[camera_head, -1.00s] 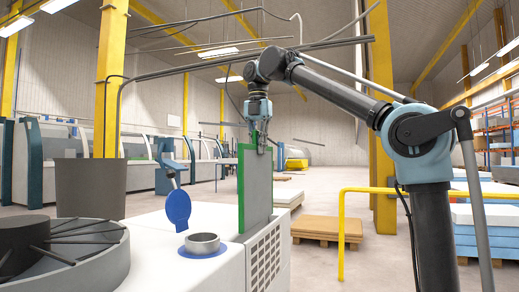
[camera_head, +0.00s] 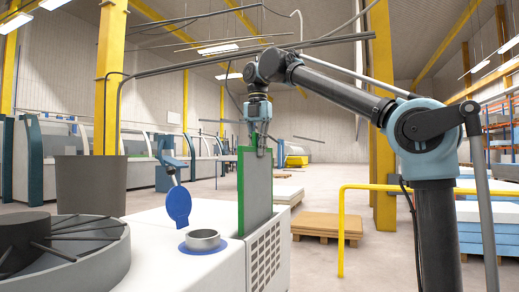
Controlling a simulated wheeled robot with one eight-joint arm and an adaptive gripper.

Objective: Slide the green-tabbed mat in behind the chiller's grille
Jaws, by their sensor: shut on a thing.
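The mat (camera_head: 258,192) is a grey upright panel with a green edge along its left side and a green tab at its top. It stands at the right side of the white chiller (camera_head: 222,261), above the slotted grille (camera_head: 265,254). Its lower end meets the chiller's top edge by the grille; I cannot tell how far it sits behind the grille. My gripper (camera_head: 260,152) points down from above and is shut on the mat's top at the green tab.
A blue cap (camera_head: 178,206) stands open beside a round metal filler neck (camera_head: 202,240) on the chiller's top. A dark round fan housing (camera_head: 52,255) is at the left. A yellow rail (camera_head: 342,230) and wooden pallet (camera_head: 325,228) stand to the right.

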